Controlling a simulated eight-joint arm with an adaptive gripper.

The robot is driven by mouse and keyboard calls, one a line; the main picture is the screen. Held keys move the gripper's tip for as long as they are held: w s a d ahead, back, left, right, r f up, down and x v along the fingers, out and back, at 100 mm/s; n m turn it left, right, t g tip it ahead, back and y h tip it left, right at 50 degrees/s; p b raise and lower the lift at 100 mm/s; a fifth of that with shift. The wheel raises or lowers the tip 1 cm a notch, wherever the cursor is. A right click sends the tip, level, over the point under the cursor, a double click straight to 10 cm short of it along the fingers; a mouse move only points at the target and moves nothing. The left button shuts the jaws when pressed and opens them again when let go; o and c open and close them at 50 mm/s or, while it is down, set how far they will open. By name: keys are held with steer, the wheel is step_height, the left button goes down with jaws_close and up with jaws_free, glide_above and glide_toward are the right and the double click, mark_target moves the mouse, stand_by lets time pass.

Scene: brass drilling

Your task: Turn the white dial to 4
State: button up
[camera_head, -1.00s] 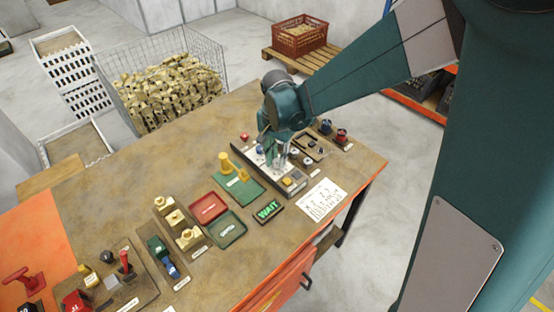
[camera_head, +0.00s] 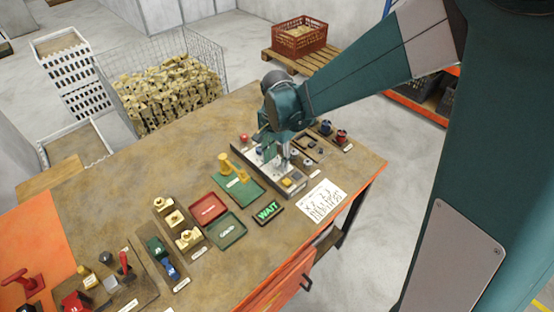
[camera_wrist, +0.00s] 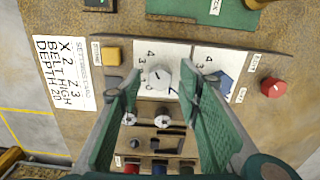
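The white dial (camera_wrist: 158,77) sits on a white numbered plate on the control panel (camera_wrist: 190,40) in the wrist view. A 4 and a 3 show up-left of it and a 2 below right; its exact setting is unclear. My gripper (camera_wrist: 162,84) is open, with one green finger on each side of the dial and small gaps showing. In the head view my gripper (camera_head: 284,160) is low over the panel and hides much of the dial. A blue dial (camera_wrist: 220,84) stands just right of the right finger. The settings card (camera_wrist: 60,75) lies at left.
A red button (camera_wrist: 272,88) is right of the blue dial, and a yellow square button (camera_wrist: 112,56) is at the panel's left. A lit WAIT sign (camera_head: 268,210) and green and red trays (camera_head: 208,208) lie nearby. Small knobs stand below the white dial in the wrist view.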

mark_target(277, 162)
steer(key=shift+r, duration=0.15)
step_height(277, 162, up, 12)
stand_by(1.0)
stand_by(0.5)
steer(key=s+d+r+n+t, duration=0.2)
steer(key=s+d+r, duration=0.15)
steer(key=d, duration=0.35)
steer(key=s+d+r+n+t, duration=0.1)
steer(key=s+d+r+n, duration=0.15)
steer(key=s+d, duration=0.35)
steer(key=s+d+n+t, duration=0.3)
steer(key=s+d+t, duration=0.1)
steer(key=s+d, duration=0.6)
steer(key=shift+s+d+r+n, duration=0.2)
steer(key=shift+s+d+n, duration=0.2)
steer(key=shift+d, duration=0.25)
stand_by(1.0)
